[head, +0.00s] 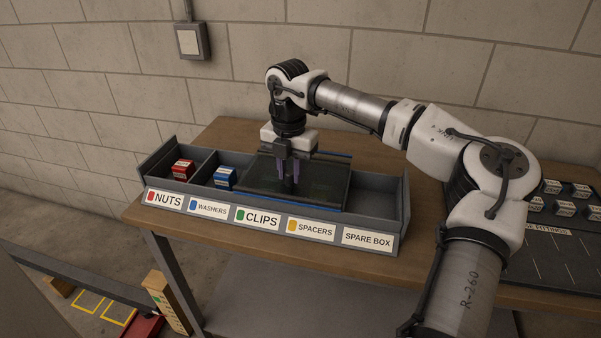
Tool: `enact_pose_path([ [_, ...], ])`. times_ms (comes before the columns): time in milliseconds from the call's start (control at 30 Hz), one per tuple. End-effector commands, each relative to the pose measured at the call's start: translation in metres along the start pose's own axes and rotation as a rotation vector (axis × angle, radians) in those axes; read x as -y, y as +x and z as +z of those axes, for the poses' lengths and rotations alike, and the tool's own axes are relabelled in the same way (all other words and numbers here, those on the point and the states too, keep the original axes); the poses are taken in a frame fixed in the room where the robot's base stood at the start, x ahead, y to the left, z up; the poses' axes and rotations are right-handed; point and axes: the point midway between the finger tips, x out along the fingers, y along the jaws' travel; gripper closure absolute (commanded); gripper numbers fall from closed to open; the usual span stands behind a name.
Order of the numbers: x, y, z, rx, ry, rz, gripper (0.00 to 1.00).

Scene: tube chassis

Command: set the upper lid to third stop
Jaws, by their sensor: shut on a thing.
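The upper lid (325,183) is a dark, see-through panel on the long grey bin tray (382,220). It lies over the middle of the tray, about behind the CLIPS and SPACERS labels. Blue edges show along its front and back; I cannot tell whether these belong to a second lid below. My gripper (289,188) points straight down at the left half of the lid. Its purple fingers are shut on the upper lid, apparently at a grip that the fingers hide. No stop marks can be made out.
A red box (183,169) sits in the NUTS compartment and a blue box (225,178) in WASHERS. The SPARE BOX end looks open and empty. A dark fittings board (560,245) with small boxes lies at right on the wooden bench (470,278). A block wall stands behind.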

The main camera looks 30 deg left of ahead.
Motion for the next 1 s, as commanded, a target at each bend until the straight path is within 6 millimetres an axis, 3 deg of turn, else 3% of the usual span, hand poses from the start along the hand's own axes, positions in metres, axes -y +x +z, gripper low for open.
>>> enact_pose_path([
  [133,0.0,0.0,0.0,0.001,0.002,0.001,1.0],
  [167,0.0,0.0,0.0,0.001,0.002,0.001,0.76],
  [333,0.001,0.0,0.0,0.001,0.001,0.001,0.55],
  [733,0.0,-0.009,0.001,0.003,0.002,0.002,0.55],
  [1000,0.0,-0.065,0.001,0.005,0.003,0.001,0.55],
])
